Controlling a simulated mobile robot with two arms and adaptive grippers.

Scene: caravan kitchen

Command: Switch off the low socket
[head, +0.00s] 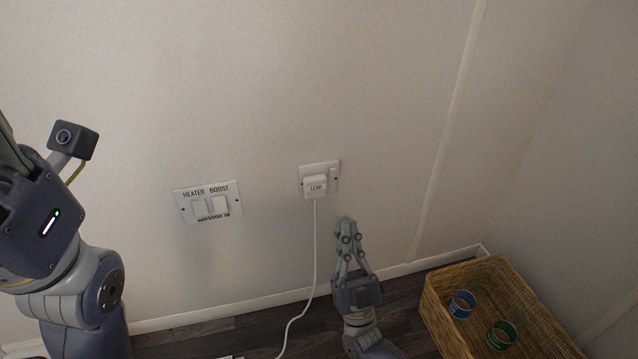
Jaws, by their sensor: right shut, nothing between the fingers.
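The low socket (306,192) is a white plate on the wall near the middle of the head view. A white plug (315,187) marked "LEAD" sits in it, with a white cord (315,240) hanging down to the floor. A small rocker switch (333,173) is at the plate's upper right; I cannot tell its position. My right gripper (346,221) is shut and empty, below and to the right of the socket, fingers pointing up and apart from the plate.
A double switch plate (237,208) marked "HEATER BOOST" is on the wall left of the socket. A wicker basket (515,282) holding a blue tin (461,304) and a green tin (501,335) stands at the lower right.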

